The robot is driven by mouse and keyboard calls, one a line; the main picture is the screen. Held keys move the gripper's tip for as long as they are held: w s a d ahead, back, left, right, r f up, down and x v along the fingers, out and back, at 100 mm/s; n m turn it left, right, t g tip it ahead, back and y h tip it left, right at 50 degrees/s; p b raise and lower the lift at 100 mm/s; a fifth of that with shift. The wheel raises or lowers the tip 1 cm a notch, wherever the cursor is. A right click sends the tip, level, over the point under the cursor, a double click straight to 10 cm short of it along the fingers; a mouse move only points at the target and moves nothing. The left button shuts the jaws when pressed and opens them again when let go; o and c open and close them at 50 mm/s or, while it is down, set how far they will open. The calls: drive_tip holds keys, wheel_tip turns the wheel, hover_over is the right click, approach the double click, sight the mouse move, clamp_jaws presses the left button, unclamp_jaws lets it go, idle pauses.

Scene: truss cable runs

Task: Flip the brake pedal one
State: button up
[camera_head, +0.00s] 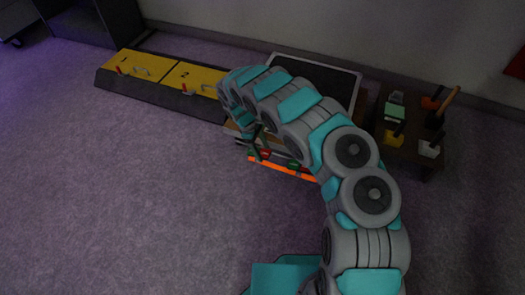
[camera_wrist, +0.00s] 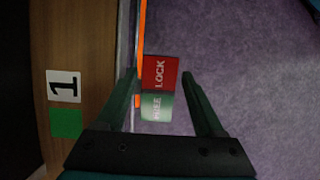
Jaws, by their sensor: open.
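The brake pedal (camera_wrist: 159,88) shows in the wrist view as a plate with a red LOCK half and a pale green FREE half. It is beside the wooden edge marked "1" and a green square (camera_wrist: 66,123). My gripper (camera_wrist: 158,74) is open, with one finger on each side of the pedal in the picture. Nothing is held, and I cannot tell whether a finger touches the pedal. In the head view my gripper (camera_head: 256,145) is at the front of the low bench, by a red patch (camera_head: 265,153).
An orange strip (camera_wrist: 142,28) runs along the bench front. A second green part (camera_head: 293,164) is to the right. Yellow panels (camera_head: 140,64) lie on a long dark base at left. A dark stand (camera_head: 408,148) with several tools is at right. The front carpet is clear.

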drive_tip(key=shift+s+d+f, duration=0.1)
drive_tip(key=shift+f, duration=0.25)
